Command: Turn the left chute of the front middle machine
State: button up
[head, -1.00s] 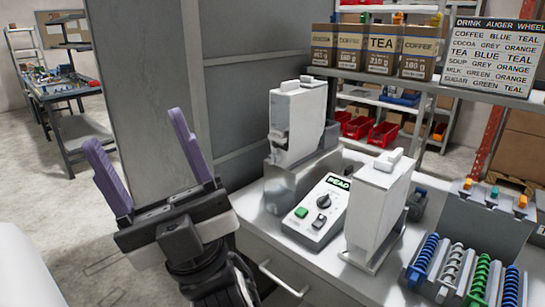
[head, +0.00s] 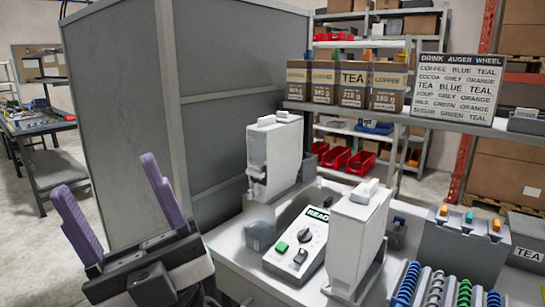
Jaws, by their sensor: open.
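Two white dispenser machines stand on the counter. The farther one (head: 274,155) has a small spout (head: 256,188) low on its left side, above a grey rounded piece (head: 259,230). The nearer one (head: 357,235) stands to the right and shows a plain white side; any chute on it is hidden from this side. I cannot tell which of them is the front middle machine. My gripper (head: 105,175) is open and empty, its two purple fingers pointing up, left of the counter and well apart from both machines.
A control box (head: 297,243) with a green button and a dial sits between the machines. Colored augers (head: 437,288) lie at front right. A sign (head: 457,88) and drink boxes (head: 352,84) stand on the shelf. A grey cabinet (head: 185,100) rises behind my gripper.

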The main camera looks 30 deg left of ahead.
aim_at(254, 191)
jog(key=k+j, duration=0.1)
jog(key=j, duration=0.6)
jog(key=j+z, duration=0.1)
jog(key=j, duration=0.6)
jog(key=k, duration=0.05)
